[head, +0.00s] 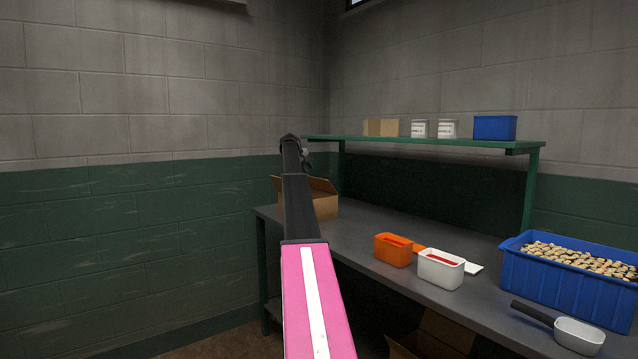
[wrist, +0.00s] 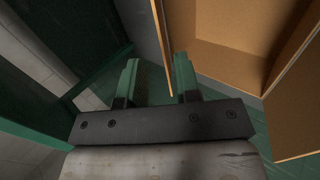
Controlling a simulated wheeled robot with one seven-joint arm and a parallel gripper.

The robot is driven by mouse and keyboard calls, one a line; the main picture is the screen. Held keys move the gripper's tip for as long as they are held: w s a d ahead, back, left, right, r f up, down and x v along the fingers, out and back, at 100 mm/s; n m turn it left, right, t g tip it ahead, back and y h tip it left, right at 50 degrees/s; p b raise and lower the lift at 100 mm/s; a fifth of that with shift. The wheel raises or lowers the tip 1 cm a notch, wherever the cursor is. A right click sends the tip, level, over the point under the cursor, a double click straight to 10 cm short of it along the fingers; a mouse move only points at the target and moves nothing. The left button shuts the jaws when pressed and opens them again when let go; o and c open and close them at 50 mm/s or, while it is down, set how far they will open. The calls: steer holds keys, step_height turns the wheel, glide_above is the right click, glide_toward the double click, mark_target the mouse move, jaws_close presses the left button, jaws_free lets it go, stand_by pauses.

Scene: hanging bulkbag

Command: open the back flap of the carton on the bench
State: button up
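The brown carton (head: 325,206) stands at the far left end of the bench (head: 345,232). In the wrist view the carton (wrist: 235,35) fills the upper right, with a flap panel (wrist: 296,95) raised at the right. A thin cardboard flap edge (wrist: 161,40) runs down toward the gap between my fingers, nearer the right one. My gripper (wrist: 156,68) has its two green fingers apart. I cannot tell whether they touch the cardboard. In the head view my gripper (head: 305,157) is small and dark above the carton.
A green shelf (head: 430,142) with small boxes and tubs runs behind the carton. An orange bin (head: 393,250), a white bin (head: 441,270), a blue crate (head: 545,277) and a scoop (head: 578,336) stand to the right. The wall is close on the left.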

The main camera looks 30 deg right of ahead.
mark_target(317, 180)
steer(key=x, duration=1)
steer(key=shift+r, duration=0.1)
jaws_close()
